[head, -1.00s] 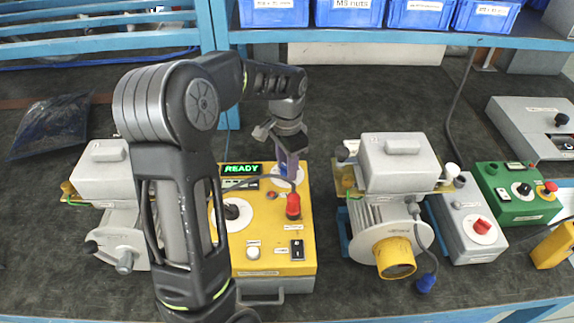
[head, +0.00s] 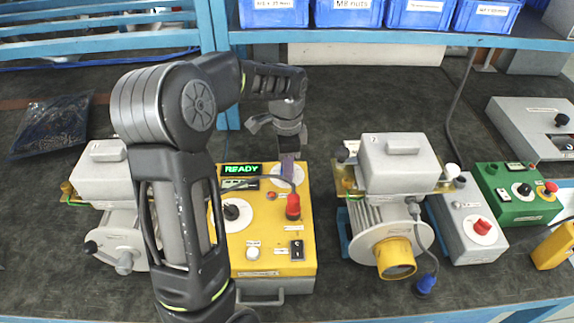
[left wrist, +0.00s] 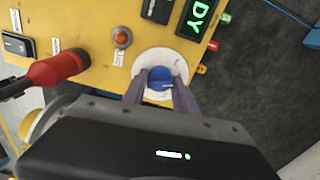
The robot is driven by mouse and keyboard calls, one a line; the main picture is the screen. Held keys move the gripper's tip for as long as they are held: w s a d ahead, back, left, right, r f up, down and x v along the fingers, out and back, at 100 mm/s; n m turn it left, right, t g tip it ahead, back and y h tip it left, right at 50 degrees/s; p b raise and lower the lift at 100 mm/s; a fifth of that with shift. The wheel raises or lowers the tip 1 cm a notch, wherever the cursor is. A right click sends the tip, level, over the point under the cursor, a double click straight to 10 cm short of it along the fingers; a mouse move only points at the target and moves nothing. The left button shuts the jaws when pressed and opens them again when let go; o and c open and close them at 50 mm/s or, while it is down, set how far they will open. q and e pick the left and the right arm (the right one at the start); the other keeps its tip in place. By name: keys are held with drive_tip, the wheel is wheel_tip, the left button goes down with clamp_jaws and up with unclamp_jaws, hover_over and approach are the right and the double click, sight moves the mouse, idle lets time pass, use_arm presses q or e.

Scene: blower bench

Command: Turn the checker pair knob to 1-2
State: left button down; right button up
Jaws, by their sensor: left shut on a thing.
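The yellow checker box (head: 270,235) stands in the middle of the bench with a green READY display (head: 241,169). The pair knob is blue (left wrist: 160,78) on a round white dial (left wrist: 148,62) in the left wrist view. My left gripper (left wrist: 160,84) is shut on this knob, one finger on each side. In the head view my left gripper (head: 290,165) points down onto the dial at the box's top right and hides the knob. The dial markings are too small to read. My right gripper is not in view.
A red plug (head: 293,206) with a cable stands on the box close to the gripper. A black knob (head: 232,212) and a rocker switch (head: 297,249) are also on it. Blower motors stand left and right (head: 392,160). A grey box with a red knob (head: 482,226) is further right.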

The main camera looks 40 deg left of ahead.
use_arm(q)
drive_tip(key=c, duration=1)
unclamp_jaws()
drive_tip(key=shift+r+b, duration=0.35)
drive_tip(key=shift+r, duration=3.6)
